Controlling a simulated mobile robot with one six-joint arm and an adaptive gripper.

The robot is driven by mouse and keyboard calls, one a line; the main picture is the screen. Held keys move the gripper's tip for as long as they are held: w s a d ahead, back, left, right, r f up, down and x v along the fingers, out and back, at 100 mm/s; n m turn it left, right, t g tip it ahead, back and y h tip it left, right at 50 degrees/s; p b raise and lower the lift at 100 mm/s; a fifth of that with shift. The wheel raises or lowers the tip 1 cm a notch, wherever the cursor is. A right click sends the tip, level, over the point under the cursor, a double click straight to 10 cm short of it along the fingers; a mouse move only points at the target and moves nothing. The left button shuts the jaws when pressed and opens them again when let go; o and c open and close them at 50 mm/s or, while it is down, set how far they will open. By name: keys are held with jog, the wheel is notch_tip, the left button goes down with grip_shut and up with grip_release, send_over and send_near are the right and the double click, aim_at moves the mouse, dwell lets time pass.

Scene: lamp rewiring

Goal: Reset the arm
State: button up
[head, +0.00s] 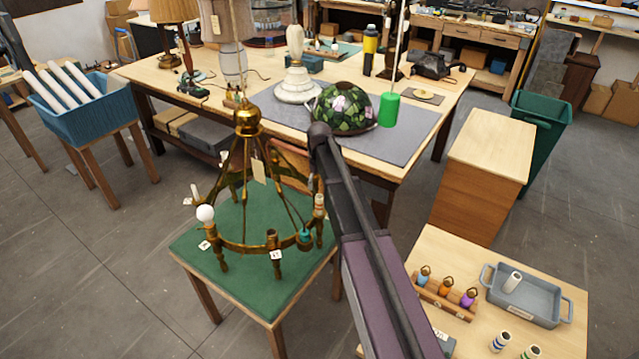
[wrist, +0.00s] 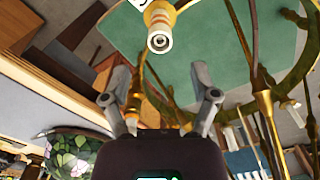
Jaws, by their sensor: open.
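My gripper (wrist: 168,122) is open in the wrist view, its two grey fingers apart with nothing held between them. Close ahead is a white candle-like socket (wrist: 160,28) with an orange band, on the brass chandelier (wrist: 296,70). In the head view the chandelier (head: 247,122) stands on a green-topped table (head: 215,285). It carries a white round bulb (head: 205,213) at left, a teal piece (head: 304,236) at front right, and several small tags. My arm crosses the middle of the head view; the gripper's fingers cannot be made out there.
A workbench (head: 420,135) behind holds a stained-glass shade (head: 342,106), a white lamp base (head: 296,85) and a green cylinder (head: 388,110). At front right are a grey tray (head: 540,303) and a wooden rack (head: 432,297) with coloured pieces. A blue bin (head: 80,115) stands left.

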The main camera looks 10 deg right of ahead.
dwell(0.3)
jog(key=s+f+m+b, duration=0.1)
jog(key=s+m, duration=0.2)
jog(key=s, duration=2.4)
jog(key=shift+a+f, duration=0.15)
